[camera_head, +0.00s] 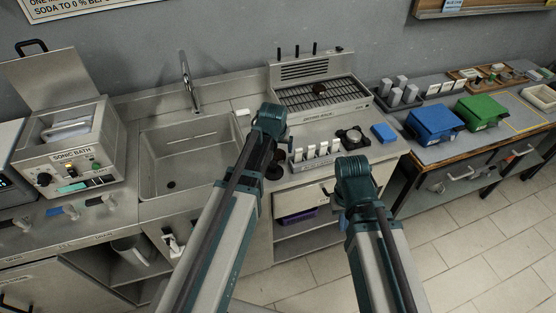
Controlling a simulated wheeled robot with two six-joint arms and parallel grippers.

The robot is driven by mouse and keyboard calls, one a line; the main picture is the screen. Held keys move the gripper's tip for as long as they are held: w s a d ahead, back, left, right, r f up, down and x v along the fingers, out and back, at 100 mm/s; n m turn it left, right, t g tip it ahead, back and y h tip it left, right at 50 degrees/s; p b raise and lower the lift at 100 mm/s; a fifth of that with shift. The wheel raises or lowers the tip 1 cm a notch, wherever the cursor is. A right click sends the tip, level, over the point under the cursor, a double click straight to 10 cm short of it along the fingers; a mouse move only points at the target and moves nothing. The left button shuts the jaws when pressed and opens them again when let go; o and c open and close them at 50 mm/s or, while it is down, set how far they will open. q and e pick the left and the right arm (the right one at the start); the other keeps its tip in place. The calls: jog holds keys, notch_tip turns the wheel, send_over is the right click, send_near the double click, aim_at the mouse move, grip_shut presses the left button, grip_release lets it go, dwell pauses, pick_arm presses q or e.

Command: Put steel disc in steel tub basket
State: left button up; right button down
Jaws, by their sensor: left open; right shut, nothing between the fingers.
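The open-lidded sonic bath (70,150) stands at the left, with a pale metal basket-like insert (70,128) in its tub. A small round grey piece on a dark base (352,137) sits on the right worktop; I cannot tell if it is the steel disc. My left gripper (272,145) is over the worktop right of the sink, mostly hidden by its wrist; it is open. My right gripper (354,168) is by the worktop's front edge, its fingers hardly visible; it is shut and empty. Neither gripper is at the sonic bath.
A sink (190,160) with a tall tap (188,85) lies between the bath and my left arm. A drying rack (320,95) stands behind the grippers. A row of white-labelled holders (315,152) is between them.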

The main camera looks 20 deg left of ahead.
aim_at(278, 153)
pick_arm(q)
jog(key=b+x, duration=0.5)
jog(key=shift+a+f, duration=0.15)
grip_shut()
dwell(0.4)
jog(key=shift+r, duration=0.2)
